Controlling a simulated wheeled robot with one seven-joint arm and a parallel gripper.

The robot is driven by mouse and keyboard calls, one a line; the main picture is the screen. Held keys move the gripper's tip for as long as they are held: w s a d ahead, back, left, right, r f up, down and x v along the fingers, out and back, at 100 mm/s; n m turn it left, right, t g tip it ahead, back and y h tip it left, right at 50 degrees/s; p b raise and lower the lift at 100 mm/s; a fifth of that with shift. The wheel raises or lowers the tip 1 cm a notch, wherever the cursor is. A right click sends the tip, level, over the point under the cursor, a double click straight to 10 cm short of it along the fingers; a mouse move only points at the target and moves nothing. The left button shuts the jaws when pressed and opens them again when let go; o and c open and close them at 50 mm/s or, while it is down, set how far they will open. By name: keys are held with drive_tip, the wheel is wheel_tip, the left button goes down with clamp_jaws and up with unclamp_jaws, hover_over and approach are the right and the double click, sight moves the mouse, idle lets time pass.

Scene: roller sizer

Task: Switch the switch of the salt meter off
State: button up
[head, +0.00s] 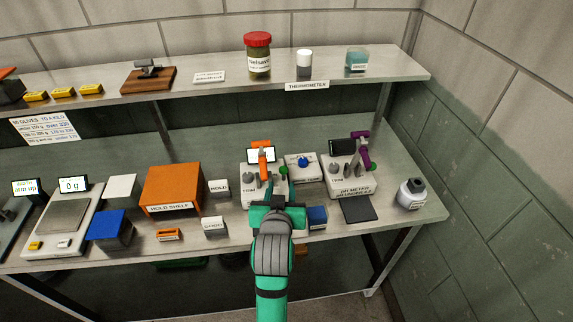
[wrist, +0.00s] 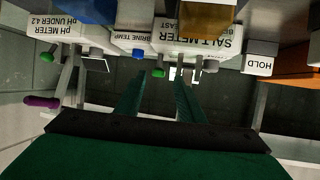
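The salt meter (head: 250,198) is a pale box on the bench with a lit display, an orange probe holder (head: 263,152), a grey knob (head: 248,179) and a green knob (head: 284,170). My gripper (head: 277,207) is in front of it and hides part of its front. In the upside-down wrist view the salt meter's labelled face (wrist: 203,40) is at the top, and its green knob (wrist: 158,73) lies just beyond my gripper (wrist: 160,95). The fingers are apart with nothing between them. I cannot make out the switch or its position.
The pH meter (head: 348,188) with a purple holder stands right, the brine temperature unit (head: 302,166) between them. A blue block (head: 317,217) is right of my gripper. The HOLD block (head: 218,187) and orange hold shelf (head: 172,183) are left. A shelf (head: 215,92) runs above.

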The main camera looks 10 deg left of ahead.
sight(283, 175)
drive_tip(key=x, duration=1.1)
drive_tip(key=shift+d+r, duration=0.1)
drive_tip(key=shift+c, duration=0.3)
